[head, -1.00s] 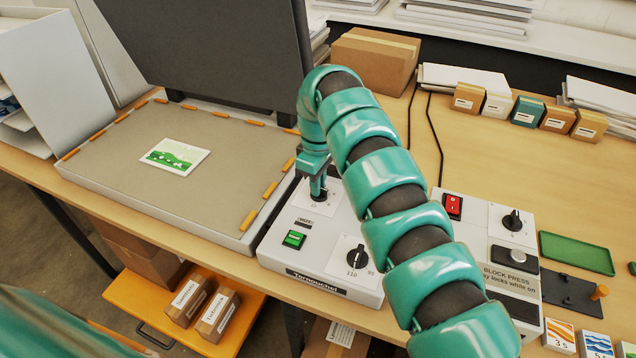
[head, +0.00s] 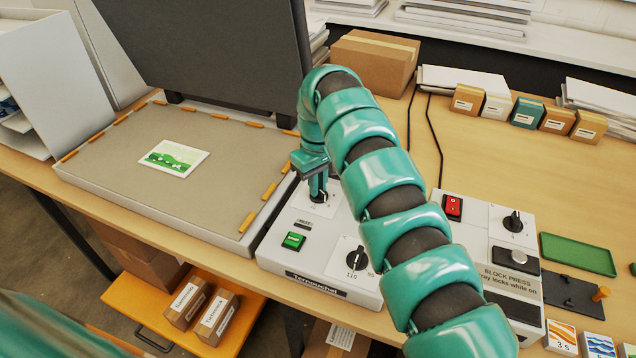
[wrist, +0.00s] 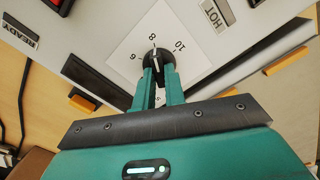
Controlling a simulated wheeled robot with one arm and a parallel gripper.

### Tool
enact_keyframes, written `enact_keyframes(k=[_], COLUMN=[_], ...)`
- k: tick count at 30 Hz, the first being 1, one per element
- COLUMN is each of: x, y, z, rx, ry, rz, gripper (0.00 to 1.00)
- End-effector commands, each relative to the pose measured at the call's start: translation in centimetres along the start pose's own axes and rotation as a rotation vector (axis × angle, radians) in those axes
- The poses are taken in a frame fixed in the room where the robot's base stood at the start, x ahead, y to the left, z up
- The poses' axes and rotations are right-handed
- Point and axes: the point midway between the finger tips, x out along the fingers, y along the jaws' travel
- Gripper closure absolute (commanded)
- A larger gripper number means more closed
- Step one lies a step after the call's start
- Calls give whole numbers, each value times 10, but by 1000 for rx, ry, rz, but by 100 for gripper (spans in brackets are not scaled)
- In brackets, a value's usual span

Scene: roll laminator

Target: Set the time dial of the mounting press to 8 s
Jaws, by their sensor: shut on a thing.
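The mounting press has a pale control box (head: 290,262) at the front of the bench. Its time dial is a black knob (wrist: 158,57) on a white plate (wrist: 190,68), with 6, 8 and 10 readable in the wrist view. The knob's white pointer line is directed up at about the 8. My gripper (wrist: 160,78) is shut on the knob, one finger on each side. In the head view my gripper (head: 318,194) comes down on the dial at the back of the box and hides most of it.
A second dial (head: 357,259) with 110 and 95 and a green switch (head: 293,241) sit in front of the time dial. The block press (head: 515,283) stands to the right, with a red switch (head: 453,207). The press bed (head: 170,190) lies left, holding a green picture.

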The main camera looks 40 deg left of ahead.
Motion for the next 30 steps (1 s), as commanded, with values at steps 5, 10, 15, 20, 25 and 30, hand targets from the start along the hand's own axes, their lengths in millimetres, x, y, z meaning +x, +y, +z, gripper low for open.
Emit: enact_keyframes(k=[5,10,15,20,25,30], x=[-3,-2,-1,-3,-19,-49], y=[1,1,1,0,-1,-1], z=[-1,-1,-1,-1,-1,-1], rx=[0,0,-1,-1,-2,-2], ry=[7,6,3,2,1,3], rz=[4,3,2,1,2,0], gripper=[100,66,66,66,66,66])
